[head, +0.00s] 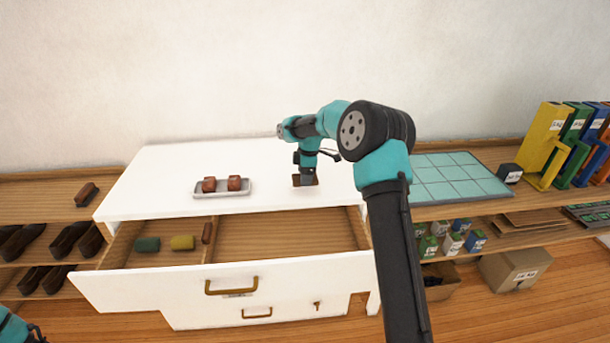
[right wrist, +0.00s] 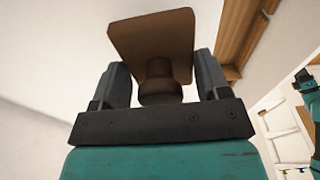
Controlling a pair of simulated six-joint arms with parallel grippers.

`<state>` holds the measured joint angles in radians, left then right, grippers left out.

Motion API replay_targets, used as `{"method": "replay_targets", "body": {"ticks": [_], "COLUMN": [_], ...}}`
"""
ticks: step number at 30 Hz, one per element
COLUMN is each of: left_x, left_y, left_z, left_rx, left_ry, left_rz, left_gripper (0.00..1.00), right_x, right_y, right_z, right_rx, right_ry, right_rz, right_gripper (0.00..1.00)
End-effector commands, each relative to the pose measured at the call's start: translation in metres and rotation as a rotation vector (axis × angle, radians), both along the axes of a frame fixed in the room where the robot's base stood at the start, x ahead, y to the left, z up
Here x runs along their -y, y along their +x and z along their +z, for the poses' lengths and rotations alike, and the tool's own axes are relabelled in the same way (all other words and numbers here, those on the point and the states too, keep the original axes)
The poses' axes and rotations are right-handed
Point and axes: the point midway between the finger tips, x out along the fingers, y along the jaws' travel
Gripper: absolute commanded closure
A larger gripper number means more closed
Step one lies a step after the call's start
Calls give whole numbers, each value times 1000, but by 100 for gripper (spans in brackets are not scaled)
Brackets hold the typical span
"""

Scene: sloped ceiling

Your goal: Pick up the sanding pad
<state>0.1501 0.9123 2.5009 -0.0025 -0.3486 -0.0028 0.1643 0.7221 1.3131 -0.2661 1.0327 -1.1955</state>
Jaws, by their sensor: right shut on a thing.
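The sanding pad (right wrist: 150,38) is a flat brown square plate with a dark round knob. In the right wrist view its knob sits between the two fingers of my right gripper (right wrist: 155,88), which is shut on it. In the head view my right gripper (head: 305,173) points down over the white dresser top, and a small brown edge of the pad (head: 312,182) shows at its fingertips. I cannot tell whether the pad touches the top. My left gripper (head: 32,335) is only partly in view at the bottom left corner, so its jaws are unclear.
A white tray (head: 240,194) with two reddish-brown blocks stands left on the dresser top (head: 165,158). The drawer (head: 285,240) below is open, with green and yellow pieces at its left. A teal tiled mat (head: 455,180) and upright coloured holders are at right. Shoes fill the left shelves.

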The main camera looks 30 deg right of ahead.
Motion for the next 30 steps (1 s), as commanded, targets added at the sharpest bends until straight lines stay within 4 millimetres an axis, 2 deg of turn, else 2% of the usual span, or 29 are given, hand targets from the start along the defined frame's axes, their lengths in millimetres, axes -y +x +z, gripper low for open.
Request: {"method": "replay_targets", "body": {"ticks": [21,30], "left_x": [0,0], "left_y": [0,0], "left_z": [0,0], "left_rx": [0,0], "left_ry": [0,0], "left_rz": [0,0], "left_gripper": [57,57], "right_x": [-66,-75], "right_y": [-107,-122], "right_z": [12,13], "right_rx": [-1,0], "right_ry": [0,0], "right_rz": [2,0], "right_gripper": [54,54]}}
